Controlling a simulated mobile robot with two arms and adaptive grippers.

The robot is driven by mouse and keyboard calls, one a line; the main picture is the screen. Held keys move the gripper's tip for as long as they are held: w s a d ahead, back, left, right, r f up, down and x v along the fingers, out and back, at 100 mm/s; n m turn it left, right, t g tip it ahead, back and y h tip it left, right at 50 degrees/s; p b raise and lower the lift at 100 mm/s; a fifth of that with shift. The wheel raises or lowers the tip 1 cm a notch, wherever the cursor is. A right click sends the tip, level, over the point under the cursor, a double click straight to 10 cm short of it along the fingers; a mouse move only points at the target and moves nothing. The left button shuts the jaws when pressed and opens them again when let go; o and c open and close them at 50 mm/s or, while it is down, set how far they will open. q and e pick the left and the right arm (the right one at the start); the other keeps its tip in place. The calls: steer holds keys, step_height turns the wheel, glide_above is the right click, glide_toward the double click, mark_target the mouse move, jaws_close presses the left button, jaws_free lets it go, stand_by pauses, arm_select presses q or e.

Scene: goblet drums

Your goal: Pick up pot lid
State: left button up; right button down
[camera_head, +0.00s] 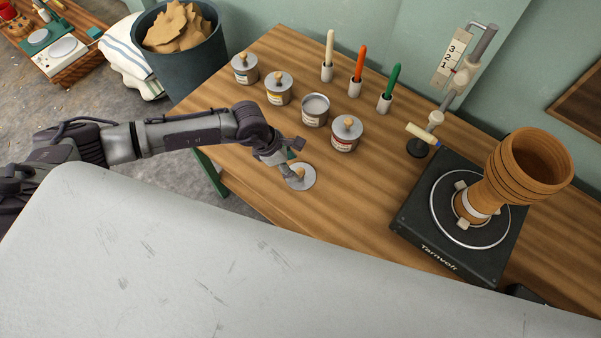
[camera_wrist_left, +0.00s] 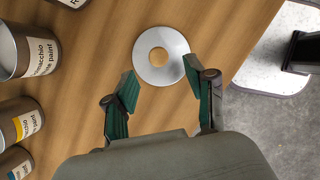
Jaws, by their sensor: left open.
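The pot lid (camera_head: 301,177) is a round grey disc with a wooden knob, lying flat on the wooden table near its front edge. In the left wrist view the lid (camera_wrist_left: 152,66) lies just beyond my fingertips, its tan knob at the centre. My left gripper (camera_head: 291,160) is above and beside the lid in the head view. The left wrist view shows its two green-padded fingers (camera_wrist_left: 163,88) spread apart with nothing between them. An uncovered paint pot (camera_head: 315,108) stands behind the lid. My right gripper is not in view.
Lidded pots (camera_head: 346,133) stand behind the lid, others to the left. Brushes in holders (camera_head: 358,85) stand further back. A black turntable (camera_head: 411,222) carries a clay goblet drum (camera_head: 489,190) at right. Bare table lies between lid and turntable.

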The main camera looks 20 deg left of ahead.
mark_target(301, 170)
arm_select(q)
steer(key=x, duration=0.4)
steer(key=shift+w+d+p, duration=0.2)
steer(key=shift+d+p, duration=0.2)
steer(key=shift+w+d+f, duration=0.1)
steer(key=shift+d+f, duration=0.05)
steer(key=shift+f, duration=0.3)
jaws_close()
steer(key=shift+r, duration=0.55)
step_height(301, 170, up, 3)
steer(key=shift+f, duration=0.2)
steer(key=d+r+b, duration=0.3)
steer(key=d+r, duration=0.4)
steer(key=d, duration=0.4)
steer(key=shift+d+r, duration=0.2)
steer(key=shift+d, duration=0.1)
